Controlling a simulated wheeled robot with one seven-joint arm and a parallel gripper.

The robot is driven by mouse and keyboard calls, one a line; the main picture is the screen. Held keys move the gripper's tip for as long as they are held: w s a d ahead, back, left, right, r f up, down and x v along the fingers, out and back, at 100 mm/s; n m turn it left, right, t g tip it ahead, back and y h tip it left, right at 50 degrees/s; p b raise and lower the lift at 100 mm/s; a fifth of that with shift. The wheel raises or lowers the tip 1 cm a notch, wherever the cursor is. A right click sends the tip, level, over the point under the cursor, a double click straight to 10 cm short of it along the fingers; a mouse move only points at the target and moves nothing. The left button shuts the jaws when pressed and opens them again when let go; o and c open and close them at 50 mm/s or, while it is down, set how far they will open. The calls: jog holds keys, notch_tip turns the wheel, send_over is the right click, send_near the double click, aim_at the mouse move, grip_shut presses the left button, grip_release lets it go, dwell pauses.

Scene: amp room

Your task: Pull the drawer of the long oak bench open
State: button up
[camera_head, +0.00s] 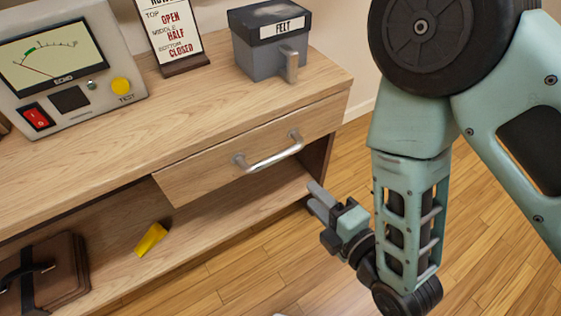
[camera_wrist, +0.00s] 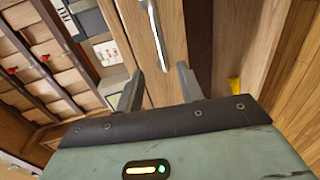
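The long oak bench (camera_head: 120,150) runs across the left of the head view. Its drawer (camera_head: 210,176) sits under the right end of the top, and its front looks flush with the bench, with no gap showing. A grey metal bar handle (camera_head: 268,160) is fixed across the drawer front. My gripper (camera_head: 314,194) is open and empty, just right of and below the handle in the head view, apart from it. In the wrist view the handle (camera_wrist: 158,30) lies beyond the gap between my open fingers (camera_wrist: 160,70). The drawer's inside is hidden.
A meter box (camera_head: 65,90), a sign (camera_head: 170,35) and a grey felt box (camera_head: 270,60) stand on the bench top. On the lower shelf are a yellow object (camera_head: 150,240) and a brown case (camera_head: 55,275). Wooden floor (camera_head: 270,285) is clear before the bench.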

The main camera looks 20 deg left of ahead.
aim_at(278, 160)
jog(key=b+x, duration=0.7)
jog(key=b, duration=0.6)
jog(key=shift+f, duration=0.3)
jog(key=shift+a+b, duration=0.15)
jog(key=shift+b, duration=0.95)
jog(key=x, duration=0.8)
jog(key=shift+w+a+r, duration=0.15)
jog(key=shift+a, duration=0.15)
grip_shut()
